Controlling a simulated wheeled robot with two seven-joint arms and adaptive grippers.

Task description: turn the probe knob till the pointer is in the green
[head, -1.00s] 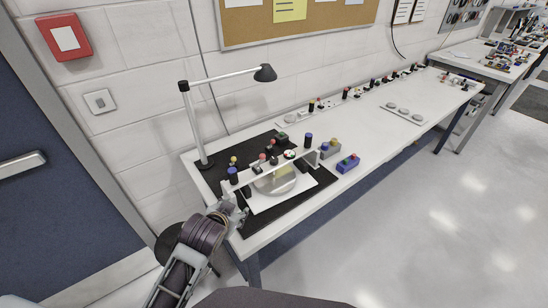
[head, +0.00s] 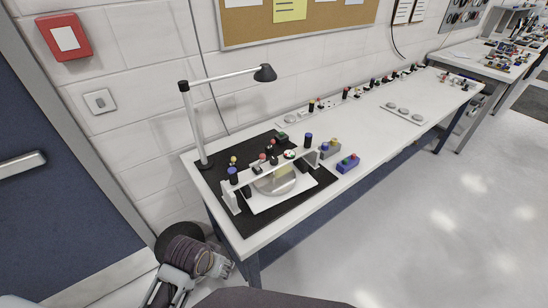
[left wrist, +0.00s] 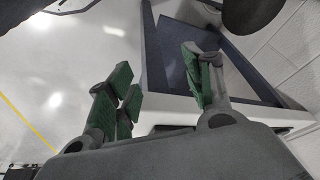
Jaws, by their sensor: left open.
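The mirror fixture stands on a black mat (head: 292,209) on the bench, with a white bridge (head: 265,168) over a round silvery disc (head: 270,186). I cannot tell which knob is the probe knob. My left gripper (head: 226,267) is below and left of the bench's near corner, apart from the fixture. Its green-padded fingers (left wrist: 160,82) are open and empty in the left wrist view.
A desk lamp (head: 194,125) stands at the bench's left end, its head above the fixture. A blue box (head: 347,163) and a grey box (head: 330,149) lie right of the mat. A dark round stool (head: 178,236) is beside my left arm.

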